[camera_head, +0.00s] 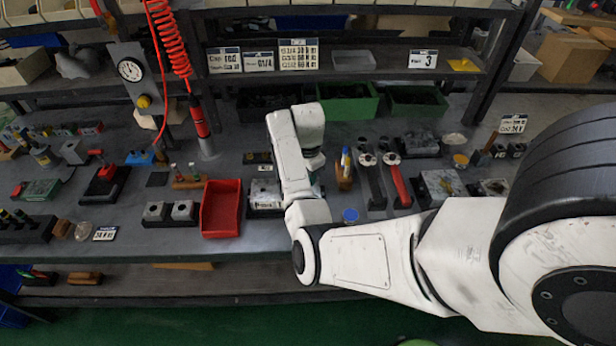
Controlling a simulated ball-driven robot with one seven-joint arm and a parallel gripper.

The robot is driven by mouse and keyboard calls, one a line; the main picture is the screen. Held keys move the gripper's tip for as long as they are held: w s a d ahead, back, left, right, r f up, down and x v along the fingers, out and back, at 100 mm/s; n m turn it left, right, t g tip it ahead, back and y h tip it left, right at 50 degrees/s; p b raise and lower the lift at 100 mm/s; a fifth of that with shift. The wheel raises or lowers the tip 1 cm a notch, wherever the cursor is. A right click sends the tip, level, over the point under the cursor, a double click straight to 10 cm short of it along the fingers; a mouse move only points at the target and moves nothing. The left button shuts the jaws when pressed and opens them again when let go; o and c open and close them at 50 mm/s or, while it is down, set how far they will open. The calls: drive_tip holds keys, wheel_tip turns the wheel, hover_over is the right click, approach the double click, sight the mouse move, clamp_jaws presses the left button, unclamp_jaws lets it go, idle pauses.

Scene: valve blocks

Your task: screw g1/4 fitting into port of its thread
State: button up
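My white arm reaches over the bench from the right, and my gripper (316,182) hangs at its end near the bench middle. The wrist covers most of it, so its fingers and anything between them are hidden. A grey metal block (265,194) with a white label at its front sits just left of my gripper, partly covered by the arm. Two smaller grey blocks (155,211) with dark holes on top stand on a black base further left. I cannot tell the G1/4 fitting apart from the other small parts. A shelf sign (259,61) appears to read G1/4.
A red bin (221,230) stands left of the labelled block. A bottle in a wooden holder (345,178) and wrenches with red and black handles (398,186) stand close right of my gripper. Green bins (348,106) line the back. A red coiled hose (170,40) hangs at left.

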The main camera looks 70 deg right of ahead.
drive_tip(key=o, duration=0.5)
drive_tip(key=shift+c, duration=0.2)
wheel_tip(320, 180, up, 11)
drive_tip(key=shift+f, duration=0.15)
drive_tip(key=s+a+f+n+h+b, duration=0.2)
drive_tip(key=s+a+f+n+b, duration=0.1)
drive_tip(key=a+f+n, duration=0.85)
drive_tip(key=s+a+f+n, duration=0.1)
drive_tip(key=s+a+n, duration=0.2)
drive_tip(key=a, duration=0.3)
drive_tip(key=s+a+f+n+y+b, duration=0.1)
drive_tip(key=s+a+n, duration=0.2)
drive_tip(key=a+n, duration=0.2)
drive_tip(key=s+a+f+n+t+b, duration=0.1)
drive_tip(key=a+n, duration=0.3)
drive_tip(key=a, duration=0.5)
drive_tip(key=shift+s+a+f+n+y, duration=0.25)
drive_tip(key=shift+s+f+n+y, duration=0.2)
drive_tip(key=shift+s, duration=0.45)
